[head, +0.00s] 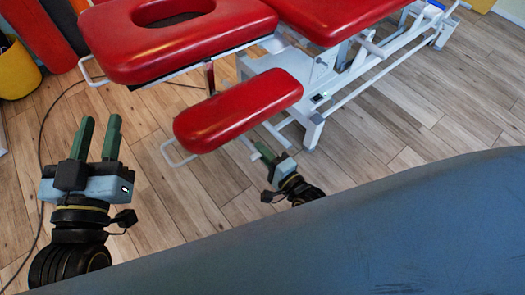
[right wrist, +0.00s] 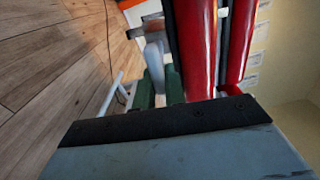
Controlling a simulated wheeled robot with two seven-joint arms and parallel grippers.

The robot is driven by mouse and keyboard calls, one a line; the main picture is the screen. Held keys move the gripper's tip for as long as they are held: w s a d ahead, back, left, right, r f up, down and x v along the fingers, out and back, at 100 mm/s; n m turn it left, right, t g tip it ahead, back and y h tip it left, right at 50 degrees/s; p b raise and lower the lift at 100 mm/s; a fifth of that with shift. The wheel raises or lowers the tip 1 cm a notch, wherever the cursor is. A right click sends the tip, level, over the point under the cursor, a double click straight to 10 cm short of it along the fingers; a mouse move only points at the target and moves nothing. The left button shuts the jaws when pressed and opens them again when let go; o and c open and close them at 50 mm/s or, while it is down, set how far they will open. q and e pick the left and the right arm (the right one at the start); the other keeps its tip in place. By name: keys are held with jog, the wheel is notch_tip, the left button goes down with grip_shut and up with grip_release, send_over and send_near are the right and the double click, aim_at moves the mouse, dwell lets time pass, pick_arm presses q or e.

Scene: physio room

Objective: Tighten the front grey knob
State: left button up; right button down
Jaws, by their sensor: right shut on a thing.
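A red-padded treatment table with a white frame (head: 330,78) fills the top of the head view. My right gripper (head: 264,151) reaches in low beside the red lower pad (head: 238,108). In the right wrist view its green fingers (right wrist: 160,88) are shut on a pale grey piece, the front grey knob (right wrist: 154,58), beside the red pads. The knob is partly covered by the fingers, and I cannot make it out in the head view. My left gripper (head: 97,138) is open and empty above the wooden floor, left of the lower pad.
The red headrest with a face hole (head: 180,35) overhangs at the upper left. A white wire handle (head: 177,155) sticks out by the lower pad. A dark cable (head: 42,130) lies on the floor. A yellow bin (head: 18,70) stands at the far left. The floor at right is clear.

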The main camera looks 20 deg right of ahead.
pick_arm(q)
jog(key=shift+r, duration=0.15)
pick_arm(e)
jog(key=shift+s+a+f, duration=0.15)
jog(key=shift+s+a, duration=0.05)
jog(key=shift+a, duration=0.05)
jog(key=c, duration=1.6)
grip_release()
jog(key=shift+o, duration=0.7)
jog(key=shift+w+d, duration=0.1)
